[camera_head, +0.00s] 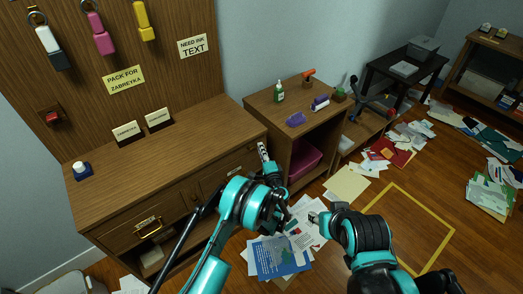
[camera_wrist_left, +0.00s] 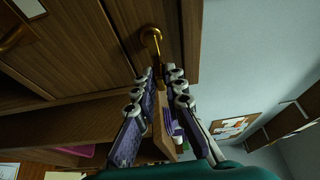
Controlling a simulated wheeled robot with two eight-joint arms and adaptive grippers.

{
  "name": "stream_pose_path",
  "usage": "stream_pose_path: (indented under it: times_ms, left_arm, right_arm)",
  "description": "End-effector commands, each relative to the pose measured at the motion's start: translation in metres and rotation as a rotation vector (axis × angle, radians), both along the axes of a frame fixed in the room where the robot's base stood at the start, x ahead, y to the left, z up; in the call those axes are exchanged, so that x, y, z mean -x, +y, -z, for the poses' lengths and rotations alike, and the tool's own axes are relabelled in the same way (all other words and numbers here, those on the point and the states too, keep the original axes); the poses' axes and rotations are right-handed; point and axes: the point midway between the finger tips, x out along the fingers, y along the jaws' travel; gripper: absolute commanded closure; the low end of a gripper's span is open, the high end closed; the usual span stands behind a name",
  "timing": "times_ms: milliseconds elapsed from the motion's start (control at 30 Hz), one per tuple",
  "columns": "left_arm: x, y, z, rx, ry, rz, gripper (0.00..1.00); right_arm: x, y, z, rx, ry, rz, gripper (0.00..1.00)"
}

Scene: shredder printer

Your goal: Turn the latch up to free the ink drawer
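A brass latch (camera_wrist_left: 151,38) with a curved, hanging end is on the wooden drawer front in the left wrist view. In the head view, the desk's right drawer (camera_head: 218,178) has a small label, and my arm hides the latch. My left gripper (camera_head: 263,152) is at the desk's right front corner. In the left wrist view its fingers (camera_wrist_left: 162,74) are apart, with the latch's lower end at or between the tips; contact is unclear. My right gripper (camera_head: 316,216) hangs over papers, away from the desk; its finger opening is unclear.
The desk's left drawer has a brass handle (camera_head: 148,227). A low cabinet (camera_head: 262,108) with a bottle and purple items stands close to the desk's right side. Papers (camera_head: 278,257) cover the floor below. A yellow floor outline (camera_head: 440,247) lies at right.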

Motion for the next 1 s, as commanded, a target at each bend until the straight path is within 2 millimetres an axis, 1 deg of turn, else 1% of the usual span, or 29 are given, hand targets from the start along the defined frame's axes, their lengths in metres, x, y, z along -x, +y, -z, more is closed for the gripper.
stream_pose_path:
  times_ms: [33, 67, 333, 433, 533, 700, 800, 900, 1000]
  left_arm:
    - [0.0, 0.001, 0.001, 0.001, 0.001, -0.001, 0.77]
    - [0.0, 0.0, 0.001, 0.001, 0.001, -0.001, 0.69]
    - [0.0, 0.0, 0.0, 0.0, 0.0, -0.001, 0.69]
    - [0.005, -0.001, 0.0, 0.0, 0.0, 0.0, 0.69]
    - [0.017, -0.005, 0.0, 0.0, 0.0, 0.001, 0.69]
    - [0.047, -0.012, 0.0, 0.0, 0.0, 0.002, 0.69]
    - [0.061, -0.015, 0.001, 0.0, 0.001, 0.0, 0.69]
    - [0.069, -0.017, 0.001, 0.0, 0.001, 0.0, 0.69]
    - [0.073, -0.017, 0.001, 0.0, 0.001, -0.002, 0.69]
  right_arm:
    - [0.0, 0.0, 0.0, 0.0, 0.0, 0.0, 0.6]
    - [0.0, 0.0, 0.0, 0.0, 0.0, 0.0, 0.6]
    - [0.0, 0.0, 0.0, 0.0, 0.0, 0.0, 0.6]
    - [0.0, 0.0, 0.0, 0.0, 0.0, 0.0, 0.6]
    - [0.0, 0.0, 0.0, 0.0, 0.0, 0.0, 0.6]
    - [0.0, 0.0, 0.0, 0.0, 0.0, 0.0, 0.6]
    - [0.0, 0.0, 0.0, 0.0, 0.0, 0.0, 0.6]
    - [0.0, 0.0, 0.0, 0.0, 0.0, 0.0, 0.6]
    - [0.0, 0.0, 0.0, 0.0, 0.0, 0.0, 0.6]
